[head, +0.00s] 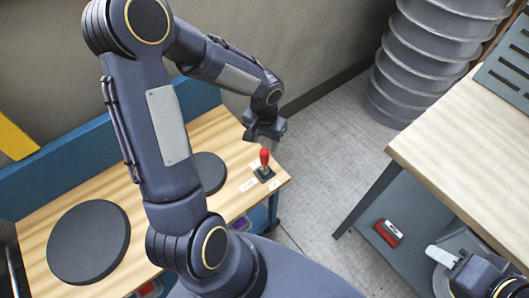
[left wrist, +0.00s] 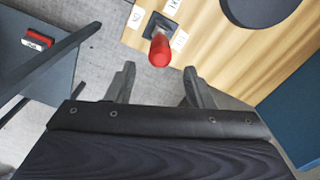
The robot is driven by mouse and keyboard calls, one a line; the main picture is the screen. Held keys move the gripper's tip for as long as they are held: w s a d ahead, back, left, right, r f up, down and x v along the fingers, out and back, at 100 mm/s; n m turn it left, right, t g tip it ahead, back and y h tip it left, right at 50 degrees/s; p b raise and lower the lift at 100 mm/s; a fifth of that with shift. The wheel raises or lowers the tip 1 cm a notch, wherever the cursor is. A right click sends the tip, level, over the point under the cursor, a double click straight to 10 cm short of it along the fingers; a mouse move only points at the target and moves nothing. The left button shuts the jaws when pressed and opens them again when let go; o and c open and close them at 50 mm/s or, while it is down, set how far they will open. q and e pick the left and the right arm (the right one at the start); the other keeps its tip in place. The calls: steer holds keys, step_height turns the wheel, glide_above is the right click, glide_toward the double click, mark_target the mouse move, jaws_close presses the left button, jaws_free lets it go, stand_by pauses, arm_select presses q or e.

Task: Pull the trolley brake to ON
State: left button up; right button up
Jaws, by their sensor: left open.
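The trolley brake is a lever with a red handle (head: 264,157) on a dark square base (head: 264,174), at the near right corner of the wooden trolley top (head: 215,128). White labels beside the base are too small to read. My left gripper (head: 266,137) is just above and behind the red handle in the head view. In the left wrist view the gripper (left wrist: 160,88) is open, its fingers apart, with the red handle (left wrist: 160,50) ahead of the gap and nothing between them.
Two dark round discs (head: 88,241) (head: 208,172) lie on the trolley top. Grey ribbed ducting (head: 425,60) stands behind. Grey floor lies clear between trolley and bench.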

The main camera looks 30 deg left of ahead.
mark_target(264, 151)
arm_select(q)
step_height(264, 151, down, 7)
stand_by(0.3)
jaws_close()
stand_by(0.3)
